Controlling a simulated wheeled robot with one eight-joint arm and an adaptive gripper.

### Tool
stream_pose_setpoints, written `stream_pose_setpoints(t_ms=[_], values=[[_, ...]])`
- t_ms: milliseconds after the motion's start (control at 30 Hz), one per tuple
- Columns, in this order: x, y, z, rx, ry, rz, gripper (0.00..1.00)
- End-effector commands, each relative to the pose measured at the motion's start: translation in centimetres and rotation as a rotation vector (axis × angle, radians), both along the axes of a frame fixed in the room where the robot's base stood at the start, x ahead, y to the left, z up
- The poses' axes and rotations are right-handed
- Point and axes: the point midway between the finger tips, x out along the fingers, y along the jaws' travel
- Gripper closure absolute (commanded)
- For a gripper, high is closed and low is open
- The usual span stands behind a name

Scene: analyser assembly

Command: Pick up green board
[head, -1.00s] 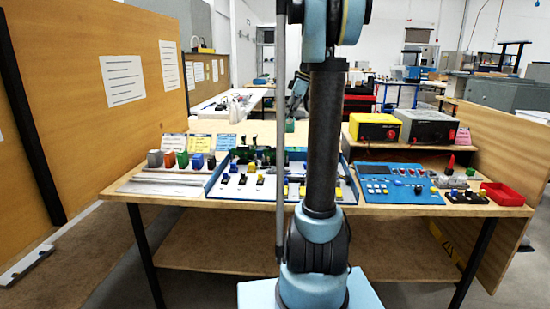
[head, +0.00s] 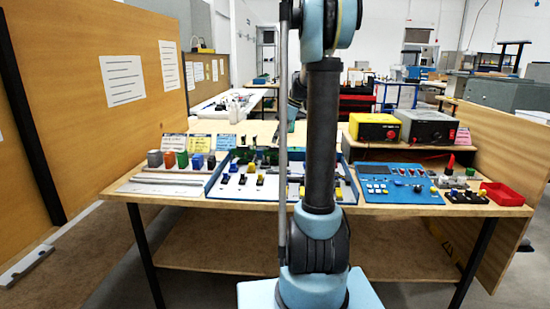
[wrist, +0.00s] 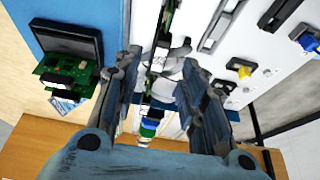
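In the wrist view, my gripper (wrist: 160,62) is open, with one finger on each side of a thin green board (wrist: 170,32) seen nearly edge-on. I see gaps beside the board, and its lower part is hard to make out among grey and white parts. A second green board (wrist: 66,72) with chips lies to the left of the left finger, by a black frame. In the head view, green parts (head: 241,156) stand at the back of the blue-edged tray, and my arm hides the gripper's fingertips.
The blue-edged tray (head: 212,186) holds several black, yellow and blue parts. Coloured blocks (head: 182,160) stand to its left. A blue panel (head: 400,198), a red bin (head: 502,194) and yellow (head: 375,128) and grey (head: 428,127) boxes are to the right.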

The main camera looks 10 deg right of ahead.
Motion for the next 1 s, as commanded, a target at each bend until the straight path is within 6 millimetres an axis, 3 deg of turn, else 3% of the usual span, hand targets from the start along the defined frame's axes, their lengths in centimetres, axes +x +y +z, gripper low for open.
stream_pose_setpoints(t_ms=[167,533,867,1000], values=[[0.1,0.3,-0.9,0.0,0.0,0.0,0.62],[0.7,1.4,-5.1,0.0,0.0,0.0,0.62],[0.7,1.6,-5.6,0.0,0.0,0.0,0.62],[0.7,1.6,-5.5,0.0,0.0,0.0,0.93]])
